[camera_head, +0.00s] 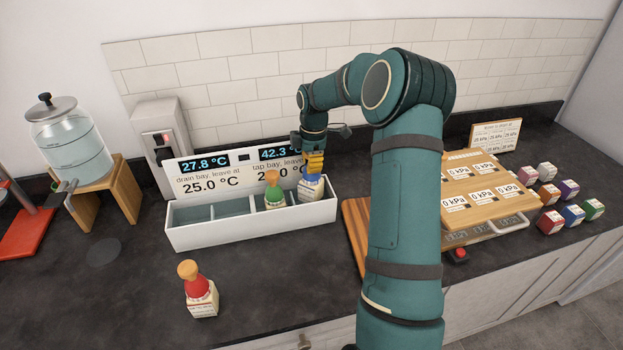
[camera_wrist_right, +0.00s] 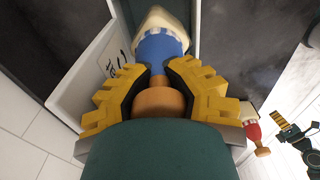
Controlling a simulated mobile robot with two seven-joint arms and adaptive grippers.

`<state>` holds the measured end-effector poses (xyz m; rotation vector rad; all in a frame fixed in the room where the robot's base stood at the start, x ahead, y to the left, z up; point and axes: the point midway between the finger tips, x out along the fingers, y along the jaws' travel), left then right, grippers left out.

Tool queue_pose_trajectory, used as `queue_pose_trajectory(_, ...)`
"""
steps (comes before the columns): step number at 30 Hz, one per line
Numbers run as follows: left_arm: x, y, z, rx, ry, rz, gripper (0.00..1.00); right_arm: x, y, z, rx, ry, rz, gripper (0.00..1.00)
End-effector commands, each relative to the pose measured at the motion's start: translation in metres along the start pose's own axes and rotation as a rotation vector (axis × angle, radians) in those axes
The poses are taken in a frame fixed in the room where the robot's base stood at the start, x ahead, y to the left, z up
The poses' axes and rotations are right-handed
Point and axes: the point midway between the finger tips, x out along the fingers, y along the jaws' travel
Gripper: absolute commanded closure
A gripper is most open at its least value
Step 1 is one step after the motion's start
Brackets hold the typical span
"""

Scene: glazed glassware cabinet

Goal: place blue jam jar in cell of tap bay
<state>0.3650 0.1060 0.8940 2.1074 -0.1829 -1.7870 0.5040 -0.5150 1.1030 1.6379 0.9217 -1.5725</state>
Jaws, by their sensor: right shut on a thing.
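The blue jam jar (camera_head: 312,188) has a blue upper part, a pale labelled base and an orange-brown top. My right gripper (camera_head: 315,162) is shut on its top, which shows between the yellow fingers in the wrist view (camera_wrist_right: 158,98). The jar is upright at the right-end cell of the tap bay, in the white divided box (camera_head: 240,230). I cannot tell whether its base touches the cell floor. A green jar (camera_head: 273,192) stands in the neighbouring cell to the left. My left gripper (camera_wrist_right: 292,135) shows small at the wrist view's right edge; its jaws are unclear.
A red jar (camera_head: 200,292) stands on the dark counter in front of the box. The box's left cells (camera_head: 190,215) look empty. A sign panel with temperature readouts (camera_head: 215,175) rises behind. A wooden board (camera_head: 355,225) lies right of the box.

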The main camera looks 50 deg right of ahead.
Motion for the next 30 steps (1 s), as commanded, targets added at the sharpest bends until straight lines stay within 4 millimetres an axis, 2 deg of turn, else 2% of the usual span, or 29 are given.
queue_pose_trajectory(8,0.0,0.0,0.0,0.0,0.0,0.0,0.53,0.018,0.0,0.001,0.0,0.0,0.0,1.0)
queue_pose_trajectory(15,0.0,0.0,0.0,0.0,0.0,0.0,0.53,0.048,0.0,0.002,0.001,0.0,0.0,1.0)
queue_pose_trajectory(27,0.003,-0.001,0.001,0.0,0.0,0.0,0.53,0.053,0.001,0.002,0.001,0.0,0.003,1.0)
queue_pose_trajectory(28,0.003,-0.001,0.001,0.0,0.0,0.0,0.53,0.054,0.0,0.003,0.001,0.0,0.001,0.85)
queue_pose_trajectory(30,0.002,-0.001,0.0,0.0,0.0,0.0,0.53,0.054,0.0,0.003,0.001,0.0,0.001,0.6)
